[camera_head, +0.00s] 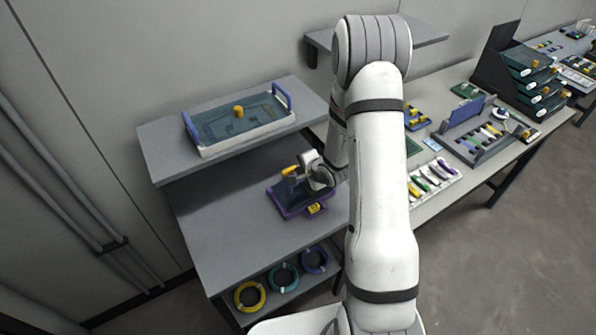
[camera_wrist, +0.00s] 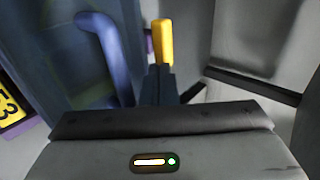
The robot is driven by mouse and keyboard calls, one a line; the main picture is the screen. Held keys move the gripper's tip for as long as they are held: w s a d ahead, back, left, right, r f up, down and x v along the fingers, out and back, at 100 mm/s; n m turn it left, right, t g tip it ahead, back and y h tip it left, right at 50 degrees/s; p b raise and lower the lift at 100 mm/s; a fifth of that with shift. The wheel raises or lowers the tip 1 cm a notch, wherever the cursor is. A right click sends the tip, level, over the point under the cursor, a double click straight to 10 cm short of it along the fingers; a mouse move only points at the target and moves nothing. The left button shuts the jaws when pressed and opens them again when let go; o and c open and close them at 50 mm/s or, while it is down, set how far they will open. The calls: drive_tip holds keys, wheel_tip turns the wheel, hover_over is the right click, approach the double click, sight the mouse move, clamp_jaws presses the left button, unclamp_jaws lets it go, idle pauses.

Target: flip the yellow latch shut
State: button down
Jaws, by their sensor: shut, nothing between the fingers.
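The yellow latch (camera_head: 290,170) stands up at the back edge of a purple-rimmed case (camera_head: 290,212) on the grey bench. In the wrist view the yellow latch (camera_wrist: 162,42) rises upright just beyond my fingertips. My gripper (camera_head: 301,175) is at the case's back right, by the latch. In the wrist view my gripper (camera_wrist: 158,82) has its dark fingers together and empty. They look very close to the latch's lower part; I cannot tell whether they touch. A blue-purple handle (camera_wrist: 108,48) curves up to the left of the latch. The latch's base is hidden behind my fingers.
A yellow tag (camera_head: 314,208) marks the case's front. A white tray with blue handles (camera_head: 250,136) stands on the raised shelf behind. Coloured coils (camera_head: 284,277) sit on the lower shelf. The bench left of the case (camera_head: 215,220) is clear.

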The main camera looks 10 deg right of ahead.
drive_tip(key=shift+a, duration=0.1)
idle(0.6)
drive_tip(key=shift+s+a, duration=0.5)
drive_tip(key=shift+a, duration=0.05)
drive_tip(key=shift+s+d+r, duration=0.1)
drive_tip(key=shift+s+r, duration=0.1)
drive_tip(key=shift+r, duration=0.1)
drive_tip(key=p+v, duration=0.5)
drive_tip(key=v, duration=0.4)
drive_tip(key=shift+s, duration=0.15)
